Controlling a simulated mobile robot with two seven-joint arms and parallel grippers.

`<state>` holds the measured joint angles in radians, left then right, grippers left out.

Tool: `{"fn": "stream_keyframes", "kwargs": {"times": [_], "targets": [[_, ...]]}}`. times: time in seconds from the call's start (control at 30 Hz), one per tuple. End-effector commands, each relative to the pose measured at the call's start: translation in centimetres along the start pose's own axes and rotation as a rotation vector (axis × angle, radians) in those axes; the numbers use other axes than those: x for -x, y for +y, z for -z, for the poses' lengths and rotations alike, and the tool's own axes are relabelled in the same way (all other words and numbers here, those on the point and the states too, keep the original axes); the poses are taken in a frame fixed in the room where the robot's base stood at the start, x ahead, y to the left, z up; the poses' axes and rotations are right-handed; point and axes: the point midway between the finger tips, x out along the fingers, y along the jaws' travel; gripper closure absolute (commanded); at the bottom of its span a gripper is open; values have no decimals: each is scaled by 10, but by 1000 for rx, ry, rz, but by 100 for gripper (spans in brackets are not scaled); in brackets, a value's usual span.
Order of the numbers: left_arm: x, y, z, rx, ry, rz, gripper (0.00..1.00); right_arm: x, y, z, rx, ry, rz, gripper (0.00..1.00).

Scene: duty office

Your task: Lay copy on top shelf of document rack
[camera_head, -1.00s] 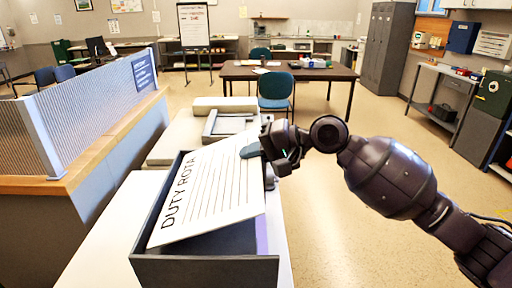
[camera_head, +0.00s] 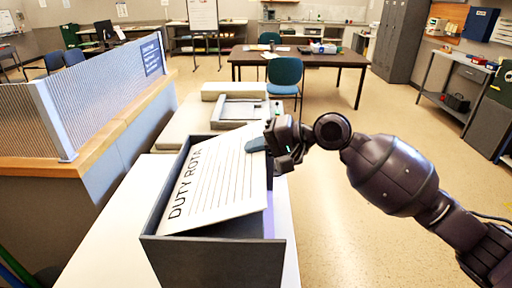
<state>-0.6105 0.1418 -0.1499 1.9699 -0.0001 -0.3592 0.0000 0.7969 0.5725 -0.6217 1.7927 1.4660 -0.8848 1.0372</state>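The copy is a white sheet headed "DUTY ROTA" (camera_head: 215,183) with ruled lines. It lies tilted over the open top of the dark grey document rack (camera_head: 215,262), with its lower left part inside the walls. My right gripper (camera_head: 260,146) is shut on the sheet's upper right edge; one grey-blue fingertip shows on top of the paper and the other is hidden. The rack's inside is mostly covered by the sheet; a purplish strip shows at its right. My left gripper is not in view.
The rack stands on a white worktop (camera_head: 105,235). Behind it is a pale machine with a grey tray (camera_head: 240,111). A wooden counter with a mesh screen (camera_head: 105,88) runs along the left. Open floor (camera_head: 340,210) lies to the right.

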Motion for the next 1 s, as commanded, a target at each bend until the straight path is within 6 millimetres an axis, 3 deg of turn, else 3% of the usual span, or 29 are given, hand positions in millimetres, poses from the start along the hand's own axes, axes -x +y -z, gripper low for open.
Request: {"fn": "stream_keyframes", "kwargs": {"times": [0.37,0.57,0.77,0.87,1.0], "targets": [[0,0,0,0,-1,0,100,0,0,0,0,0,1,100],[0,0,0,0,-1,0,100,0,0,0,0,0,0,69],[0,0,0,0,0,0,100,0,0,0,0,0,0,66],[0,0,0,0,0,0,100,0,0,0,0,0,0,54],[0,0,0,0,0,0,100,0,0,0,0,0,0,54]]}}
